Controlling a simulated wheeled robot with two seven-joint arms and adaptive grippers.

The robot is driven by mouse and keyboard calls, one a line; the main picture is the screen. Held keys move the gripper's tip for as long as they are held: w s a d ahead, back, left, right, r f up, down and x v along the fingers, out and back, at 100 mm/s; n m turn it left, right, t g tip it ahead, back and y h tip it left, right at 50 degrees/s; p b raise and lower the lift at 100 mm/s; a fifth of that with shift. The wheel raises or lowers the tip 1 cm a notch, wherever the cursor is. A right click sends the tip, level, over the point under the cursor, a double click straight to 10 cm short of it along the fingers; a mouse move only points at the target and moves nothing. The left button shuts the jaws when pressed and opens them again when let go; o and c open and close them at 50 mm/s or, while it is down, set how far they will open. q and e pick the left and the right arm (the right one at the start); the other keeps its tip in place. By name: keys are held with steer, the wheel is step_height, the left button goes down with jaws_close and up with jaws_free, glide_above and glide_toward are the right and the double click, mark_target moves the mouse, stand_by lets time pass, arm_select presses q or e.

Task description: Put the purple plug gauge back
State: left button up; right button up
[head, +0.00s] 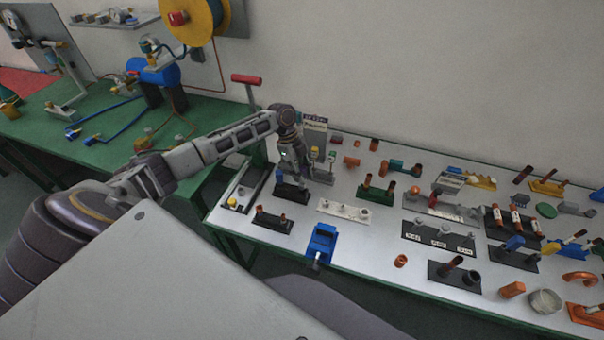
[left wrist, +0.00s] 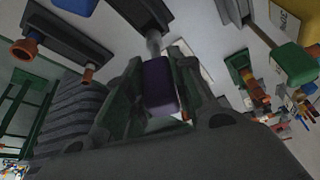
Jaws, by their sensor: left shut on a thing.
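The purple plug gauge (left wrist: 160,85) shows between the two fingers of my left gripper (left wrist: 157,92) in the left wrist view, held by its purple handle. Its grey metal pin points to a dark base (left wrist: 146,14); I cannot tell whether the pin is inside a hole there. In the head view my left gripper (head: 305,172) is low over the left part of the white tabletop, at a small black holder (head: 291,192). The gripper mostly hides the gauge there. My right gripper is not in view.
A black stand with copper pins (head: 272,221), a white stand (head: 343,210) and a blue vise (head: 321,242) stand close in front. A green stand (head: 376,194) is to the right. Several more gauges and stands crowd the right side of the white table (head: 372,262).

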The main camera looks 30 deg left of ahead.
arm_select(q)
steer(key=shift+p, duration=0.3)
stand_by(1.1)
steer(key=shift+f, duration=0.8)
stand_by(0.5)
steer(key=shift+f+b, duration=1.25)
steer(key=shift+f, duration=0.7)
steer(key=o, duration=1)
steer(key=shift+c, duration=0.2)
steer(key=shift+r, duration=0.1)
steer(key=v, duration=0.7)
steer(key=shift+a+r, duration=0.1)
steer(key=shift+r, duration=0.05)
